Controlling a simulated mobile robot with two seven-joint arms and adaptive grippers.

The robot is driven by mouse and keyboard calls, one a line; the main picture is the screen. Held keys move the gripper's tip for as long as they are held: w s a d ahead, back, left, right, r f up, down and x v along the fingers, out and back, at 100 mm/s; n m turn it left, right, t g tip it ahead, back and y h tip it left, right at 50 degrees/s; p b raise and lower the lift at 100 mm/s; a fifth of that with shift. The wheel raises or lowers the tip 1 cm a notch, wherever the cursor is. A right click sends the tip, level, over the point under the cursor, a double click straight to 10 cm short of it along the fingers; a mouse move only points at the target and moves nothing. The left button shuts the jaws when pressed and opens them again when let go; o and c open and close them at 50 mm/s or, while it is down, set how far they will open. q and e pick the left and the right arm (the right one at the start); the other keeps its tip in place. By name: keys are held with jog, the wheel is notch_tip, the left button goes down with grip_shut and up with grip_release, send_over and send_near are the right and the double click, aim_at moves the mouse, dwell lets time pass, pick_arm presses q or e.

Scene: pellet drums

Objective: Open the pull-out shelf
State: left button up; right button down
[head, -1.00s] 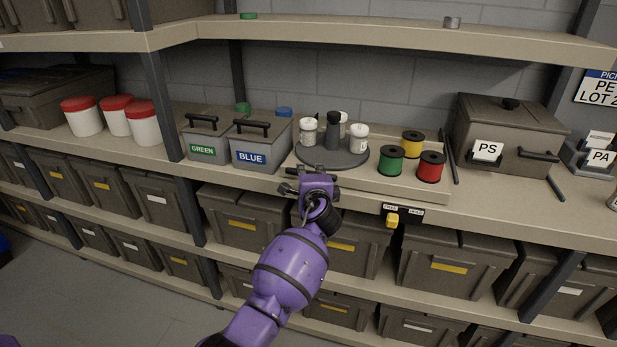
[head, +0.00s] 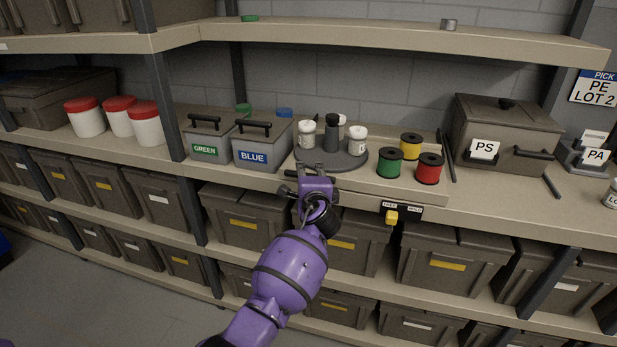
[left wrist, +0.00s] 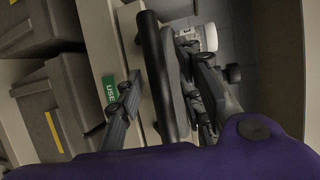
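The pull-out shelf (head: 372,184) is a beige board on the long shelf, bearing a dark turntable (head: 345,163) with bottles and jars. It looks pushed in. My left gripper (head: 307,176) is at the left part of its front edge. In the left wrist view a dark bar handle (left wrist: 157,75) runs between the two fingers of my left gripper (left wrist: 165,75), which are apart. I cannot tell whether either finger touches it. A green label (left wrist: 110,88) reading "USE" is beside the left finger. The right gripper is not in view.
Green, yellow and red spools (head: 429,168) stand right of the turntable. GREEN (head: 205,150) and BLUE (head: 252,156) bins stand on the left. Several grey bins fill the lower shelves.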

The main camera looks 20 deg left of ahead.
pick_arm(q)
jog(key=v, duration=1.2)
jog(key=shift+r, duration=0.15)
jog(key=s+d+f+n+h, duration=0.2)
jog(key=d+f+n+h, duration=0.1)
jog(key=d+n+h, duration=0.15)
jog(key=s+a+f+n+g+h+p, duration=0.15)
jog(key=s+f+n, duration=0.25)
jog(key=s+f, duration=0.8)
jog(key=s+a+f+n+g, duration=0.1)
jog(key=s+f, duration=0.4)
jog(key=s, duration=0.6)
jog(key=s+a+f+n+g+p, duration=0.1)
jog(key=s+f, duration=0.4)
jog(key=s, duration=0.7)
jog(key=s+a+f+n+g, duration=0.3)
jog(key=s+a+f, duration=0.2)
jog(key=s, duration=0.7)
jog(key=shift+f+n+p, duration=0.25)
jog(key=shift+n+p, duration=0.1)
jog(key=shift+p, duration=0.05)
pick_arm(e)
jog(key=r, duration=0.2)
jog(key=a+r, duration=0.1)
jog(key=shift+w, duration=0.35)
